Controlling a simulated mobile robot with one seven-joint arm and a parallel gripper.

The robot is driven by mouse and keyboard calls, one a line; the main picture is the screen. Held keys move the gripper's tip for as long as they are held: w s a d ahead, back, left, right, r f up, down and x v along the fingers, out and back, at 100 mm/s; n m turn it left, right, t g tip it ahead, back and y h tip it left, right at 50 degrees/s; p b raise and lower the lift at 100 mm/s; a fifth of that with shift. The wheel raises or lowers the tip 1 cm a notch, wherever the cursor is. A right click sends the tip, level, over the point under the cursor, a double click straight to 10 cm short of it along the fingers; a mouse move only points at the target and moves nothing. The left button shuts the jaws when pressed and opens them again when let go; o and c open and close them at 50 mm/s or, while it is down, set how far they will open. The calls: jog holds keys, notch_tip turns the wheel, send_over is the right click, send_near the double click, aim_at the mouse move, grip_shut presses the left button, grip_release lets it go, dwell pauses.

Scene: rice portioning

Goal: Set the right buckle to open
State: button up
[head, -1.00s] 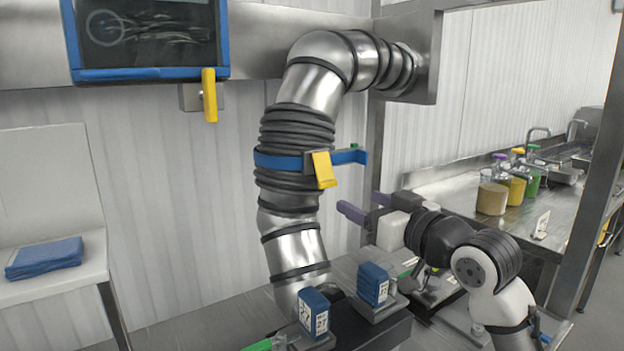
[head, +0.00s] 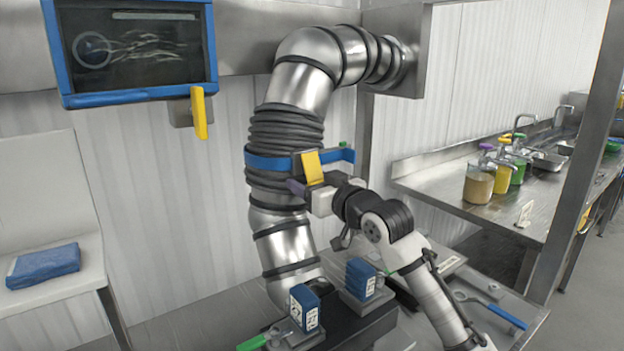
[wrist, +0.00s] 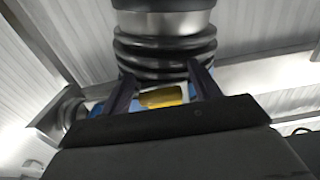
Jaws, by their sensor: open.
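A yellow lever (head: 313,167) sits on the front of a blue band (head: 270,163) around a ribbed dark hose on a steel duct. It is the right-hand one of two yellow levers; I take it for the right buckle. My gripper (head: 312,185) is open just below and in front of it. In the wrist view the gripper (wrist: 162,72) has one dark finger on each side, with the yellow lever (wrist: 161,97) between them and partly hidden by my gripper body. I cannot tell whether the fingers touch it.
A second yellow lever (head: 199,112) hangs under a blue-framed screen (head: 140,97). Two blue boxes (head: 304,307) (head: 361,278) stand below the duct. A blue cloth (head: 43,264) lies at left. A steel counter (head: 450,190) with jars stands at right.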

grip_shut()
dwell(0.4)
jog(key=shift+r, duration=0.1)
